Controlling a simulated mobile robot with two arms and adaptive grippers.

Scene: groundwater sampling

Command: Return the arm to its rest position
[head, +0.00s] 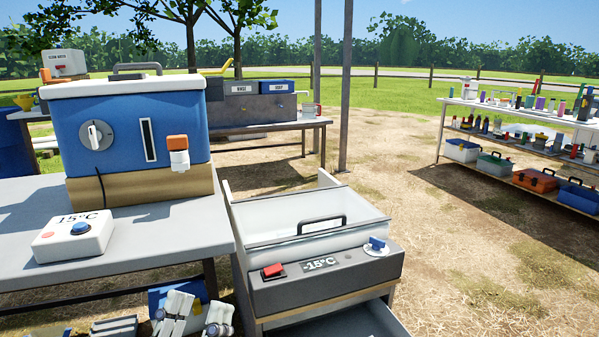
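My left gripper (196,312) shows low in the head view, at the bottom edge in front of the grey table (140,250). Its pale grey parts are partly cut off by the frame, and I cannot tell whether its fingers are open or shut. I see nothing clearly held in it. My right gripper is not in view.
A blue cooler (120,125) with a dial and tap and a white 15°C control box (73,236) stand on the table. Right of it is a freezer unit (325,275) marked -15°C, with a handled lid. Shelves (520,120) of bottles stand far right. Open ground lies between.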

